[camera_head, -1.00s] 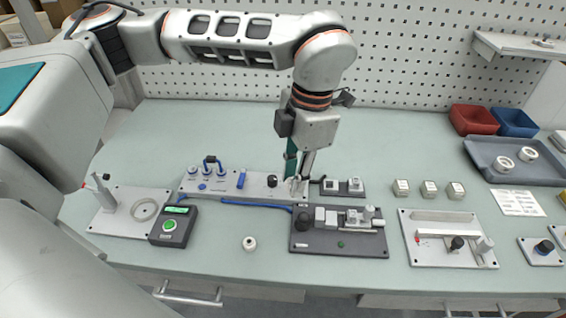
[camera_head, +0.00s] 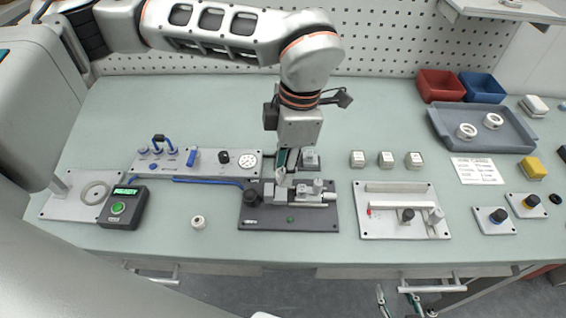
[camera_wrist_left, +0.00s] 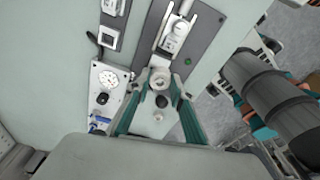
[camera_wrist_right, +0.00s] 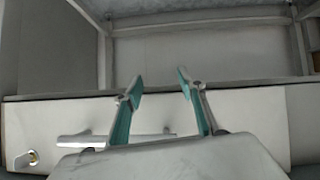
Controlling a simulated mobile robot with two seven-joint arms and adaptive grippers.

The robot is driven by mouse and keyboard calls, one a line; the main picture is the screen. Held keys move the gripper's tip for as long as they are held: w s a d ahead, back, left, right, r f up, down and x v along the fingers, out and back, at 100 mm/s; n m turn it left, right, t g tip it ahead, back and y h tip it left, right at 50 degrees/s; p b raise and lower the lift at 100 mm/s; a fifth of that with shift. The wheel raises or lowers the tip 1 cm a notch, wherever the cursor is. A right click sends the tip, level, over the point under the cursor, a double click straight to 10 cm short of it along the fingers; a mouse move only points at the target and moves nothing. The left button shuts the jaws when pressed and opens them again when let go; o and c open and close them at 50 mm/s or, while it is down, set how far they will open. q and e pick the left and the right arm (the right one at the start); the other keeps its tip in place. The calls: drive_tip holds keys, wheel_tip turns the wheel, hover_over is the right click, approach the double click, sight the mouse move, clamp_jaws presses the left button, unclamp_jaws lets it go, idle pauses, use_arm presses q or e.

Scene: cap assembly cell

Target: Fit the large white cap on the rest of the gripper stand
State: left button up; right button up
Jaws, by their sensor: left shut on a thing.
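My left gripper (camera_head: 284,180) is above the back of the dark stand plate (camera_head: 262,222), which carries a black round post (camera_head: 251,197) and a grey-white block assembly (camera_head: 318,192). In the left wrist view, its teal fingers are shut on a white round cap (camera_wrist_left: 160,78) with an open centre, close to the black post (camera_wrist_left: 162,101). I cannot tell whether the cap touches the stand. A smaller white cap (camera_head: 198,222) lies on the bench left of the plate. My right gripper (camera_wrist_right: 158,86) is open and empty, low in front of the drawers.
A panel with a gauge (camera_head: 247,160) and blue hoses lies behind left, near a green-lit box (camera_head: 123,207). A light fixture plate (camera_head: 380,228) is to the right. A grey tray (camera_head: 440,124) holds two white rings. A drawer handle (camera_wrist_right: 90,140) is near my right gripper.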

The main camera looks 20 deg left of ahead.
sight(284, 193)
use_arm(q)
drive_tip(key=shift+f+b, duration=1.45)
drive_tip(key=shift+f, duration=1.25)
drive_tip(key=shift+f, duration=0.1)
drive_tip(key=o, duration=0.7)
